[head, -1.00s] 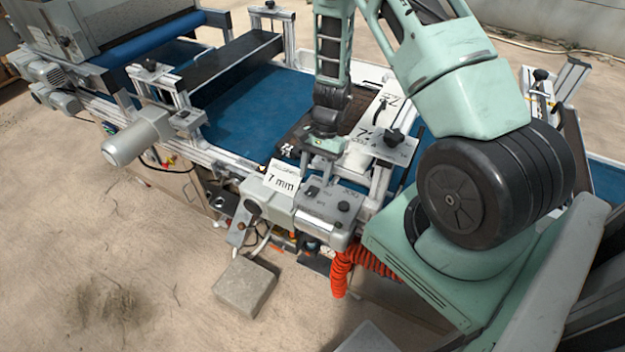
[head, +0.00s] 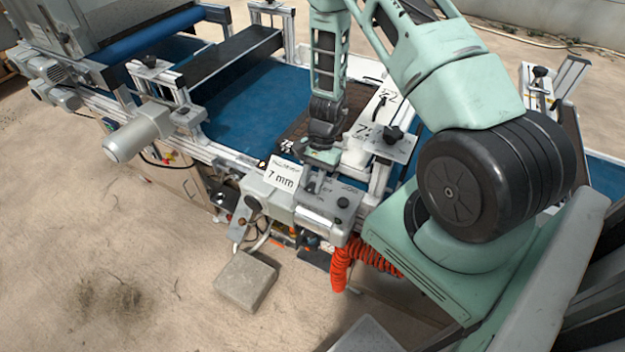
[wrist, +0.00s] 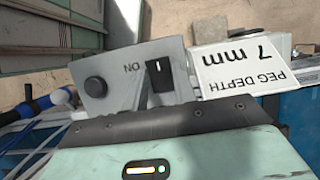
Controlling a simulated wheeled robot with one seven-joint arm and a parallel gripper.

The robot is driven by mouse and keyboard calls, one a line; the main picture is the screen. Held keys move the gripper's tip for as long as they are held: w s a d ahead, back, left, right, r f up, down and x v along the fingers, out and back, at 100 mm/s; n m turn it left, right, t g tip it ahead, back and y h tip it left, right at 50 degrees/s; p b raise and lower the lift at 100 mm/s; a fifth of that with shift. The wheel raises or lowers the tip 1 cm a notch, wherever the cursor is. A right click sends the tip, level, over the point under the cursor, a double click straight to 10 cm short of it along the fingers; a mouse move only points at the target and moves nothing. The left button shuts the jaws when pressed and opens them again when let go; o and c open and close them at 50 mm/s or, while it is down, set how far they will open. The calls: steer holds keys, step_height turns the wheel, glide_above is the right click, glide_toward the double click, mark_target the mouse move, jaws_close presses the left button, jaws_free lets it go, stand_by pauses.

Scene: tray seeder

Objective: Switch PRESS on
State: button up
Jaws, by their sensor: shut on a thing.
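The grey control box (head: 340,225) sits on the near side of the machine. In the wrist view, the box (wrist: 122,65) carries a round black knob (wrist: 95,87) and a black switch (wrist: 158,76) with a white mark, beside upside-down "ON" lettering. I cannot read the word PRESS. My gripper (head: 314,182) points down at the box's switch area and is shut, apparently on the switch. Its fingertips are mostly hidden, and its body fills the bottom of the wrist view.
A white "PEG DEPTH 7 mm" card (wrist: 240,62) stands right beside the box and also shows in the head view (head: 283,176). A blue belt (head: 250,105) runs behind. An orange coiled hose (head: 345,265) hangs below, and a grey block (head: 245,280) lies on the ground.

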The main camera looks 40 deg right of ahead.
mark_target(309, 190)
steer(key=h+b, duration=0.1)
steer(key=a+t+h+b, duration=0.1)
steer(key=b, duration=0.1)
steer(key=shift+s+f+h, duration=0.15)
steer(key=shift+f+h, duration=0.05)
steer(key=shift+h, duration=0.1)
steer(key=shift+o, duration=0.2)
steer(key=shift+s+a+r+t+h+b, duration=0.15)
steer(key=shift+t+h+b, duration=0.25)
steer(key=shift+h+b, duration=0.45)
steer(key=shift+h, duration=0.25)
steer(key=o, duration=1)
steer(key=shift+c, duration=0.2)
steer(key=shift+r, duration=0.1)
step_height(309, 190, up, 17)
steer(key=p, duration=0.4)
steer(key=shift+a+r, duration=0.15)
steer(key=shift+a, duration=0.25)
